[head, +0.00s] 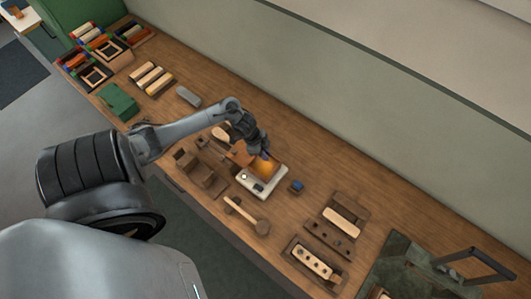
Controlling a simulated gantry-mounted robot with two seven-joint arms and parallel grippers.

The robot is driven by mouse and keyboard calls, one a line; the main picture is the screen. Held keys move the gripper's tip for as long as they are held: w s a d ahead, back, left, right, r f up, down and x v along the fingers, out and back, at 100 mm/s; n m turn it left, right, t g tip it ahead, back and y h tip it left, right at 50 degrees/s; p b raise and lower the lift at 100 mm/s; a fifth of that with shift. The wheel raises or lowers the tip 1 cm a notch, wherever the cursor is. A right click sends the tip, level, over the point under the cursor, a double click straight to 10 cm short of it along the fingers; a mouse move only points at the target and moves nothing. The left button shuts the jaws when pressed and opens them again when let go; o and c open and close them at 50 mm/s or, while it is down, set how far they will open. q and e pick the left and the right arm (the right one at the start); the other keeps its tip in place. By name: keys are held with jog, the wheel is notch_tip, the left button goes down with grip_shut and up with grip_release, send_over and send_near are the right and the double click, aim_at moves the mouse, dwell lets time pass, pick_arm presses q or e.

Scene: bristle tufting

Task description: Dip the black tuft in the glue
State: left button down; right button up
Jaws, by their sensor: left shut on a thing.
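My left gripper (264,155) is shut, pointing down over an orange-lit glue pot (264,169). The pot is at the back of a pale slab (266,192) near the middle of the bench. The black tuft is at the fingertips, too small and dark to make out clearly. I cannot tell whether its end touches the glue. My right gripper is not in view.
A small blue-topped block (297,186) stands right of the slab, and a wooden mallet (248,216) lies in front. Brown wooden stands (200,172) are to the left. Drilled wooden blocks (312,262) lie to the right. The bench behind the slab is clear.

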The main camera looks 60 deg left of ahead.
pick_arm(q)
notch_tip(320, 180, down, 3)
jog(key=b, duration=0.3)
jog(key=shift+f, duration=0.2)
jog(key=shift+f+b, duration=0.9)
jog(key=shift+f, duration=0.7)
jog(key=shift+r+p, duration=0.1)
jog(key=shift+p, duration=0.25)
notch_tip(320, 180, up, 7)
jog(key=p, duration=0.8)
jog(key=shift+r, duration=0.2)
jog(key=shift+d, duration=0.1)
dwell(0.8)
